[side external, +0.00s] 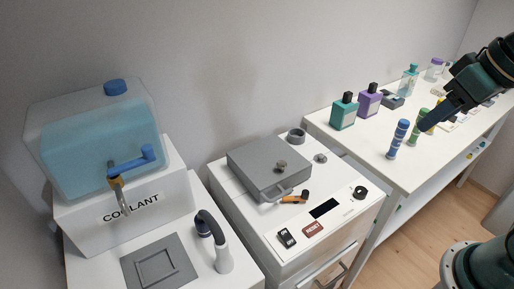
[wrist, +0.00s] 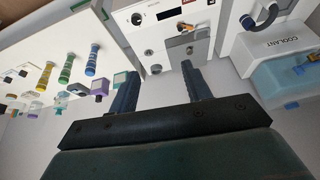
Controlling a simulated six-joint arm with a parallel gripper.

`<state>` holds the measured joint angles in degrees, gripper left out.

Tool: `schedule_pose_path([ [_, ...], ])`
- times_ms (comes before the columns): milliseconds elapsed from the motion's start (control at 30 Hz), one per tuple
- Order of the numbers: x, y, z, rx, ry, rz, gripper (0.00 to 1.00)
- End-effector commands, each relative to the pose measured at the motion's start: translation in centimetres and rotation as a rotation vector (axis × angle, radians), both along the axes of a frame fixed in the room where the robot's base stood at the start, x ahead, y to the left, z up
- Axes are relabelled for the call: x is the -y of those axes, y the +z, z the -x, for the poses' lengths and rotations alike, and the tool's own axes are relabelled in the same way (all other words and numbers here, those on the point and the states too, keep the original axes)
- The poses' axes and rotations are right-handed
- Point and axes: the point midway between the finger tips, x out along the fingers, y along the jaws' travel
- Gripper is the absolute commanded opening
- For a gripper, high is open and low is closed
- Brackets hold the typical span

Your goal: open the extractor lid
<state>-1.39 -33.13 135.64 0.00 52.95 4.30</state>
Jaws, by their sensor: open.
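The extractor (side external: 318,225) is a white box with a flat grey lid (side external: 258,163). The lid lies down on its top, with a round knob (side external: 280,166) and a grey handle (side external: 277,193) at the front edge. An orange lever (side external: 294,198) sits beside the handle. In the wrist view, the lid (wrist: 190,50) shows upside down beyond the fingers. My gripper (side external: 428,123) is at the right, above the side table, well away from the lid. In the wrist view, my gripper (wrist: 158,72) is open, with nothing between its fingers.
A coolant tank (side external: 95,135) with a blue tap stands left of the extractor. Teal (side external: 344,112) and purple (side external: 369,101) bottles and striped tubes (side external: 398,138) stand on the right table. The air above the lid is clear.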

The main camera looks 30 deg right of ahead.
Motion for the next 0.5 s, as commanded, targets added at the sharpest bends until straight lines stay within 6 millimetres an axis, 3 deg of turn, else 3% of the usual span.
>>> schedule_pose_path([
  [500, -2.1, 0.5, -10.4, -0.146, -0.099, -0.050, 0.49],
])
